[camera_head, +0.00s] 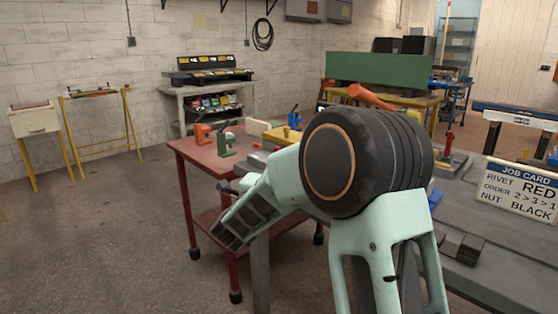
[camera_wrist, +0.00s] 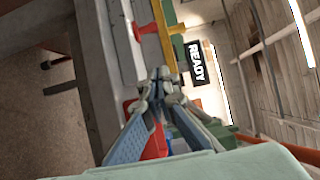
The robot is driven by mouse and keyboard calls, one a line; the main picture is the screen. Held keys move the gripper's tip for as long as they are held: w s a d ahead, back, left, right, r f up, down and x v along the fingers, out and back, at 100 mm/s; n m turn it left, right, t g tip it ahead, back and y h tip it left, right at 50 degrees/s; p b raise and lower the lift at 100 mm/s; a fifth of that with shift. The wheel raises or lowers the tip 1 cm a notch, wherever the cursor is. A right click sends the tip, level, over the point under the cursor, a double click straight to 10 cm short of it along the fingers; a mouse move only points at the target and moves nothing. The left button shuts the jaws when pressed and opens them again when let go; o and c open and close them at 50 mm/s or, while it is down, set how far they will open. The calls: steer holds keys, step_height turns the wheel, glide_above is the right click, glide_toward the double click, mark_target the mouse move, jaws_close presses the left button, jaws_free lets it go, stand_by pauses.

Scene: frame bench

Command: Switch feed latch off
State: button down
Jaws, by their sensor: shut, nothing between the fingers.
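My gripper (camera_wrist: 163,84) is shut and empty in the wrist view, its fingertips together over a grey bench rail (camera_wrist: 150,50). A small red lever-like part (camera_wrist: 142,29) stands on the rail ahead of the fingertips.
A black READY sign (camera_wrist: 195,64) is right of the fingertips. In the head view, a red table (camera_head: 200,152) carries an orange tool (camera_head: 202,134) and a green tool (camera_head: 226,144). A job card (camera_head: 518,188) stands at right on the grey bench. Open floor lies at left.

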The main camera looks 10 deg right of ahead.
steer(key=shift+w, duration=0.15)
steer(key=b+x, duration=0.1)
steer(key=x, duration=0.8)
steer(key=shift+w+d+f, duration=0.1)
steer(key=shift+w, duration=0.15)
steer(key=w, duration=0.1)
steer(key=w+a, duration=0.1)
steer(key=shift+w, duration=0.4)
steer(key=shift+w+a, duration=0.2)
steer(key=shift+w, duration=0.4)
